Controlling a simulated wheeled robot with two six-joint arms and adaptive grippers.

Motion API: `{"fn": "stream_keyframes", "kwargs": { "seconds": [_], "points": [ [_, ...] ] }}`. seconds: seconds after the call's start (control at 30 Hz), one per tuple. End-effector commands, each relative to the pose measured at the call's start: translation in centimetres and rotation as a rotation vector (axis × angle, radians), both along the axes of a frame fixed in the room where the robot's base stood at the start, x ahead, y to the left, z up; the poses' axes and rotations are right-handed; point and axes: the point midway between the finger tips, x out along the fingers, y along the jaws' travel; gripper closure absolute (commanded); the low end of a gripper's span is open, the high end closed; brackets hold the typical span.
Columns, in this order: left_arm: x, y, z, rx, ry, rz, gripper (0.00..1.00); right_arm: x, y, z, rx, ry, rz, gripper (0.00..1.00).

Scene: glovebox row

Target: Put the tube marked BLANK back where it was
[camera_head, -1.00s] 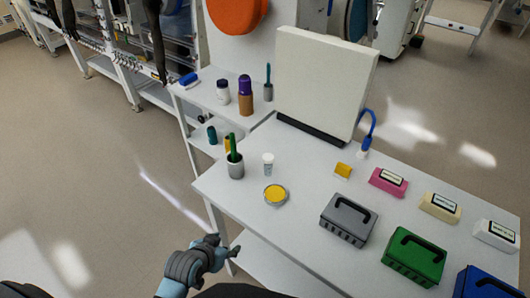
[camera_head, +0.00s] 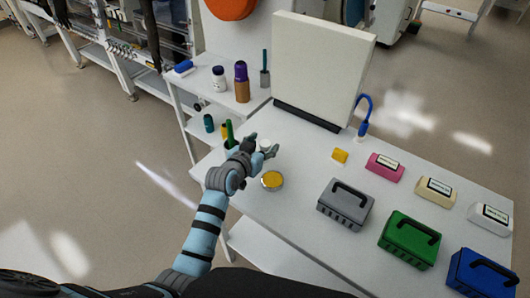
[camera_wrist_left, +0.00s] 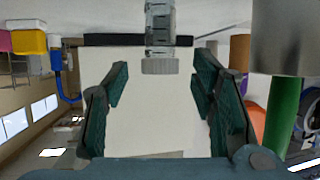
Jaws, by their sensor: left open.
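A small tube with a white cap (camera_head: 265,145) stands on the white table. In the left wrist view the clear tube (camera_wrist_left: 160,30) and its ribbed cap (camera_wrist_left: 160,66) show between and beyond my finger pads. No BLANK marking can be read on it. My left gripper (camera_head: 261,148) is open at the tube, with a fingertip to either side of the cap in the head view. In the left wrist view its fingers (camera_wrist_left: 160,95) are wide apart, with clear gaps to the tube. The tube's lower part is hidden in the head view. My right gripper is not in view.
A grey cup (camera_wrist_left: 290,40) with a green item (camera_wrist_left: 283,110) stands close beside my gripper. A yellow-topped round dish (camera_head: 272,181) is just in front. Grey (camera_head: 345,205), green (camera_head: 409,240) and blue (camera_head: 482,273) boxes stand right. A white panel (camera_head: 322,70) stands behind.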

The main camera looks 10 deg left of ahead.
Motion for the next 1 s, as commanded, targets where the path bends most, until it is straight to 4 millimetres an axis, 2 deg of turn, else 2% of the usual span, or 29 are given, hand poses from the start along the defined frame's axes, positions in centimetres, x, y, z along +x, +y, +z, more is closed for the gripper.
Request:
{"fn": "stream_keyframes", "kwargs": {
  "seconds": [0.1, 0.33, 0.6, 0.7, 0.87, 1.0],
  "points": [
    [1.6, -0.3, -0.8, 0.000, 0.000, 0.000, 0.48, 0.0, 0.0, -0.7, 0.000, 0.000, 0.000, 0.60],
    [1.8, -0.3, -0.8, 0.000, 0.000, 0.001, 0.50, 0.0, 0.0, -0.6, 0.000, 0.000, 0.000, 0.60],
    [1.7, -0.3, -0.8, 0.000, 0.000, 0.001, 0.93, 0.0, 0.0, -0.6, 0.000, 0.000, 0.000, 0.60],
    [1.7, -0.3, -0.7, 0.000, 0.000, 0.001, 0.99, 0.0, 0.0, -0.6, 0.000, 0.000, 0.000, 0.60],
    [1.7, -0.3, -0.7, 0.000, 0.000, 0.001, 0.99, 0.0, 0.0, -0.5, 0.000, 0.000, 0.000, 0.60],
    [1.8, -0.3, 0.2, 0.001, -0.002, 0.001, 0.99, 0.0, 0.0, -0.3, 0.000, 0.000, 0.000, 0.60]
  ]
}}
